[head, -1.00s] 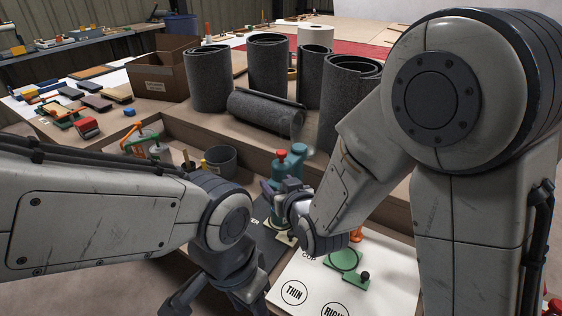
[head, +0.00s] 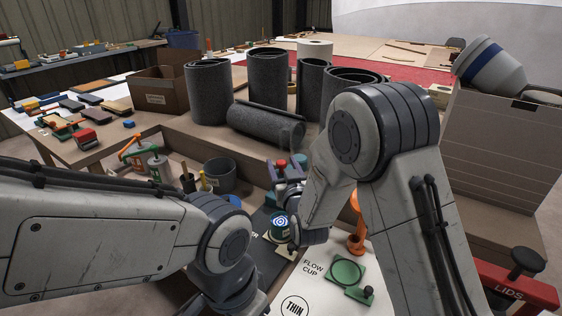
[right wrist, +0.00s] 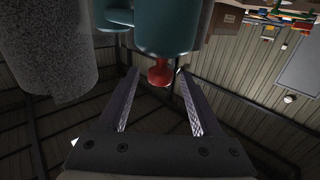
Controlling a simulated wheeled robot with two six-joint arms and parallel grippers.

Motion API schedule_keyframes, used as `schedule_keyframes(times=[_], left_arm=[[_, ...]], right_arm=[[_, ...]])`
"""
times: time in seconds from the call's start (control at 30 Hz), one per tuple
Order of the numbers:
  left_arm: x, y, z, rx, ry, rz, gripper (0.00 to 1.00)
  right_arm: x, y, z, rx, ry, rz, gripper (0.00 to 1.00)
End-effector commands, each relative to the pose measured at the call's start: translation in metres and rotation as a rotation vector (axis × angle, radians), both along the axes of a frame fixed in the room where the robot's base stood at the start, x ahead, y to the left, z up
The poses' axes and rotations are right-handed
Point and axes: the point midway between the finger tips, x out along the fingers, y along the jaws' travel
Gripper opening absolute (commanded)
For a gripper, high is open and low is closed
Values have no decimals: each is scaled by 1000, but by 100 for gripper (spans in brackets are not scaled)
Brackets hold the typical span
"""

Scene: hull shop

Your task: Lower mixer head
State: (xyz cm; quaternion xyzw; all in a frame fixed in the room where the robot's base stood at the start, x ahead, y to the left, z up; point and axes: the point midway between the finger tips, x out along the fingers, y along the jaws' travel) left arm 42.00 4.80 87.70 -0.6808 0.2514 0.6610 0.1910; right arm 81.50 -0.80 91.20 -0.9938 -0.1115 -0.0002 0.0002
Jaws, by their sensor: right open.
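The teal mixer head (head: 299,160) with its red knob (head: 281,163) shows behind my right gripper (head: 286,173) in the head view; much of it is hidden. In the right wrist view, the teal mixer head (right wrist: 167,28) is at the top. Its red knob (right wrist: 158,74) shows between the fingertips of my open right gripper (right wrist: 157,75), with gaps on both sides; contact is not visible. A round teal part with a blue and white ring mark (head: 281,222) is below the gripper. My left gripper (head: 225,304) is at the bottom edge, its fingertips cut off.
Grey felt rolls (head: 268,80) stand behind the mixer, and one lies on its side (head: 265,124). A dark pot (head: 220,176) is to the left. A green flow-cup stand (head: 347,270) and an orange stand (head: 356,238) are to the right. A red lids box (head: 515,290) is at lower right.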

Motion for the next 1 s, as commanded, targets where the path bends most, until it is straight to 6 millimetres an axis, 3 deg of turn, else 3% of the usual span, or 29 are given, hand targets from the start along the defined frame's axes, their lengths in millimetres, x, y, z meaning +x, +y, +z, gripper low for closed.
schedule_keyframes(times=[0.17,0.43,0.6,1.0], left_arm=[[0,0,1,0,0,0,50],[0,0,1,0,0,0,50],[0,0,1,0,0,0,50],[0,0,1,0,0,0,50]], right_arm=[[12,2,0,0,0,0,66],[13,3,0,0,1,0,66],[13,3,0,0,1,0,1],[13,3,0,0,0,0,0]])
